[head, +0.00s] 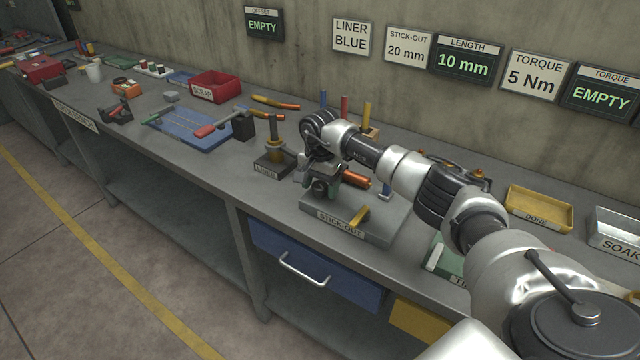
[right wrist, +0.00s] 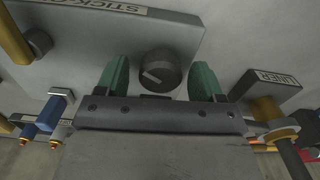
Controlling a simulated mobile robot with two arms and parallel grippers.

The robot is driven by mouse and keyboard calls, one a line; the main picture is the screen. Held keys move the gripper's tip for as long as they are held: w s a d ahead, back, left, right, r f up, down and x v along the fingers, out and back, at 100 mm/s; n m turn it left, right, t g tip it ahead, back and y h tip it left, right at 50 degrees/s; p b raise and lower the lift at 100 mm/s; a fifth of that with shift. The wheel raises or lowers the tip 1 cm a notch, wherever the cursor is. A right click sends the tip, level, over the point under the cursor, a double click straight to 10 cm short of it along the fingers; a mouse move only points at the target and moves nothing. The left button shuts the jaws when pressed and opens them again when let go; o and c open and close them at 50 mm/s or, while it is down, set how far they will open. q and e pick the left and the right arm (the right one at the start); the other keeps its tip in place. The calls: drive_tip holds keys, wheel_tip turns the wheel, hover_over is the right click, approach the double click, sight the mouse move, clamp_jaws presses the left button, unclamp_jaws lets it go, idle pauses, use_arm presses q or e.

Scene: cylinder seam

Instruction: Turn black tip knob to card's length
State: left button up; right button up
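The black knob (right wrist: 160,70) with a pale pointer mark shows in the right wrist view, on the grey stick-out fixture (right wrist: 190,38). My right gripper (right wrist: 158,80) is open, its green fingertips on either side of the knob with gaps to both. In the head view my right gripper (head: 322,175) is over the stick-out fixture (head: 345,226), and my wrist covers part of it. The stick-out card (head: 408,48) reads 20 mm. The length display (head: 464,62) reads 10 mm. My left gripper is not in view.
The liner stand (head: 272,163) is just left of the fixture. An orange cylinder (head: 356,180) lies by my gripper. A yellow done tray (head: 540,208) is to the right. A blue mat (head: 190,130) and a red scrap bin (head: 216,86) are further left.

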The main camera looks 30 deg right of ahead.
drive_tip(key=c, duration=0.8)
drive_tip(key=shift+c, duration=0.2)
drive_tip(key=shift+m, duration=0.3)
drive_tip(key=m+b, duration=0.1)
drive_tip(key=m, duration=0.2)
drive_tip(key=shift+m, duration=0.4)
drive_tip(key=m, duration=0.5)
drive_tip(key=shift+m+b, duration=0.3)
drive_tip(key=m, duration=0.7)
drive_tip(key=shift+r, duration=0.1)
drive_tip(key=m+p, duration=0.1)
drive_tip(key=m, duration=0.5)
drive_tip(key=shift+m, duration=0.3)
